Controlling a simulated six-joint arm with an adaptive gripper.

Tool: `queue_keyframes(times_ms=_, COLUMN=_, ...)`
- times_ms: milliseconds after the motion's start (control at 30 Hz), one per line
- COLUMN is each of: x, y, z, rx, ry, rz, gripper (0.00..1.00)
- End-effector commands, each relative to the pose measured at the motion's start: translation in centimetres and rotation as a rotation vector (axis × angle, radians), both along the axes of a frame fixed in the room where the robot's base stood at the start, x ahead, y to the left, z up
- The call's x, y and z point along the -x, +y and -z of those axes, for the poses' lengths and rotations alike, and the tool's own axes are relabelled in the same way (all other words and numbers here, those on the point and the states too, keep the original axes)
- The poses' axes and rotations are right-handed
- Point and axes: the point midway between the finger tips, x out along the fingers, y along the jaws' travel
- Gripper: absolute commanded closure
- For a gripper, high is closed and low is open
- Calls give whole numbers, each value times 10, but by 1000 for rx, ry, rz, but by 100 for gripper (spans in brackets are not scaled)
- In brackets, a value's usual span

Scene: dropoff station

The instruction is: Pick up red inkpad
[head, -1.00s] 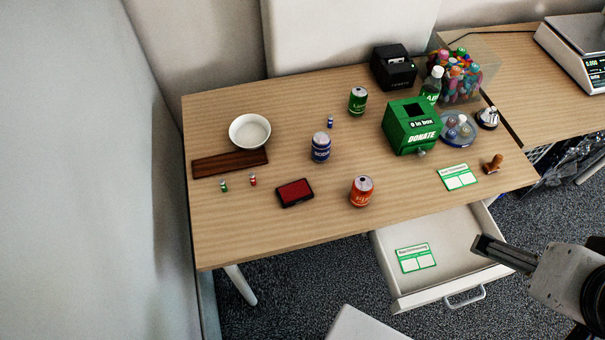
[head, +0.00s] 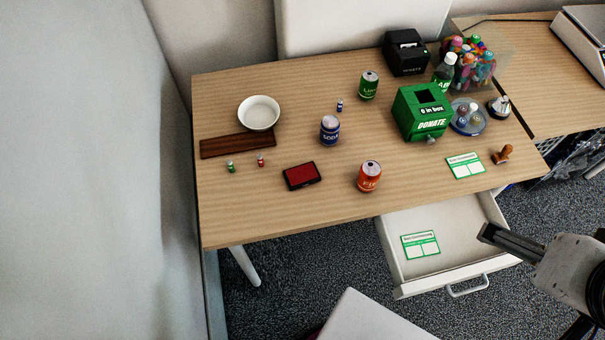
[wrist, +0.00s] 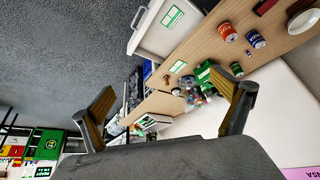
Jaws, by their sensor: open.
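The red inkpad (head: 302,176) has a black case and lies flat on the wooden table (head: 240,215), left of the orange can, in the head view. In the wrist view a dark red piece of it (wrist: 265,6) shows at the top edge. My gripper (head: 484,232) is at the lower right of the head view, over the open drawer's right side, well apart from the inkpad. In the wrist view my gripper (wrist: 168,103) has its two fingers spread wide with nothing between them.
An orange can (head: 369,177), a blue can (head: 330,130) and a green can (head: 368,85) stand around the inkpad's right and far sides. A white bowl (head: 259,113) and a dark wooden board (head: 237,146) lie left. The green donation box (head: 421,112) stands right. The drawer (head: 455,228) is open.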

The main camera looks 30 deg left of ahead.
Motion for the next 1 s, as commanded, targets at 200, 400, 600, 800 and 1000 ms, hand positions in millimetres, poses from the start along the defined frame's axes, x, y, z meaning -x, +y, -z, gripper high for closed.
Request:
queue_keyframes(times_ms=200, x=0, y=0, z=0, rx=0, ry=0, rz=0, gripper=13)
queue_keyframes(times_ms=400, x=0, y=0, z=0, rx=0, ry=0, rz=0, gripper=13)
queue_keyframes(times_ms=600, x=-8, y=0, z=1, rx=9, ry=-6, rz=-12, gripper=13)
queue_keyframes(times_ms=800, x=-34, y=2, z=5, rx=40, ry=-30, rz=-55, gripper=13)
queue_keyframes(times_ms=1000, x=-74, y=8, z=13, rx=84, ry=-71, rz=-129, gripper=13)
